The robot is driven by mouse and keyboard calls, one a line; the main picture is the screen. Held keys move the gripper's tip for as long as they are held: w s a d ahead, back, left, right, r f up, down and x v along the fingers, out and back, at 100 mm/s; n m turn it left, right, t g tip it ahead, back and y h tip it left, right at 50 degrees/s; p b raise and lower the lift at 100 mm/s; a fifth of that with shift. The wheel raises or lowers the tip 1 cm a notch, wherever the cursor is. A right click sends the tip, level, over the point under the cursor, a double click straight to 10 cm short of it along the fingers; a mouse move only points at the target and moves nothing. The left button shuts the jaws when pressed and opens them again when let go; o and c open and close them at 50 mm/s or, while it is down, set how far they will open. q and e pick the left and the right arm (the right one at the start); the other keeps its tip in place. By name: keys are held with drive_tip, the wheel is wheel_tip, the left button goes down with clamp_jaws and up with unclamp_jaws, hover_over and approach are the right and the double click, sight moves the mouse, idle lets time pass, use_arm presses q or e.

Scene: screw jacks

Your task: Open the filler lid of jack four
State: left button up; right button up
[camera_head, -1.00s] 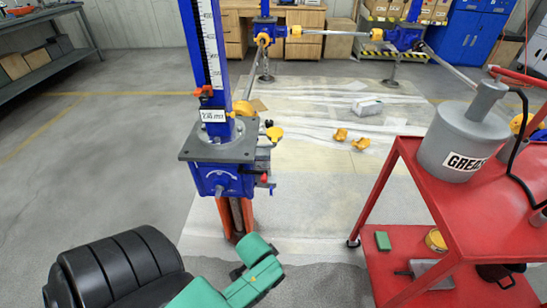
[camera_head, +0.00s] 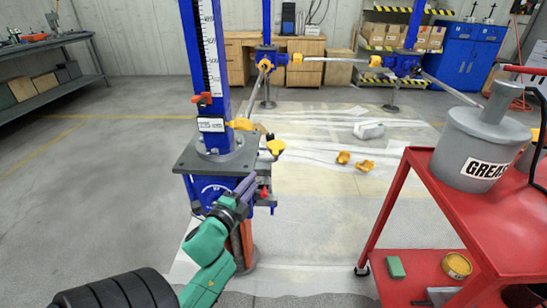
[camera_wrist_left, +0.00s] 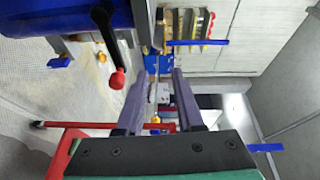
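The near blue jack (camera_head: 210,188) stands left of centre in the head view, with a grey top plate, a white label too small to read and an upright scale. A yellow piece (camera_head: 243,124) sits on its right side, and a yellow cap (camera_head: 276,147) sits lower at its right. I cannot tell which is the filler lid. My left gripper (camera_head: 250,182) is in front of the jack's right side, below the yellow cap. Its purple fingers are apart and empty in the left wrist view (camera_wrist_left: 158,78). A red knob (camera_wrist_left: 117,80) on a black lever is left of the fingers.
A red cart (camera_head: 440,205) with a grey grease can (camera_head: 470,145) stands at the right. More blue jacks (camera_head: 266,58) joined by shafts stand behind. Two yellow pieces (camera_head: 363,165) lie on the floor sheet. The floor at the left is clear.

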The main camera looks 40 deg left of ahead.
sight(274, 154)
use_arm(q)
drive_tip(key=shift+m, duration=0.4)
drive_tip(key=x, duration=0.9)
drive_tip(key=r+b+x, duration=0.1)
drive_tip(key=x, duration=0.4)
drive_tip(key=shift+w+d, duration=0.1)
drive_tip(key=shift+w, duration=0.25)
clamp_jaws()
use_arm(e)
drive_tip(key=shift+w+a+r, duration=0.1)
drive_tip(key=shift+w+a, duration=0.05)
drive_tip(key=shift+w, duration=0.35)
use_arm(q)
drive_tip(key=shift+f, duration=0.1)
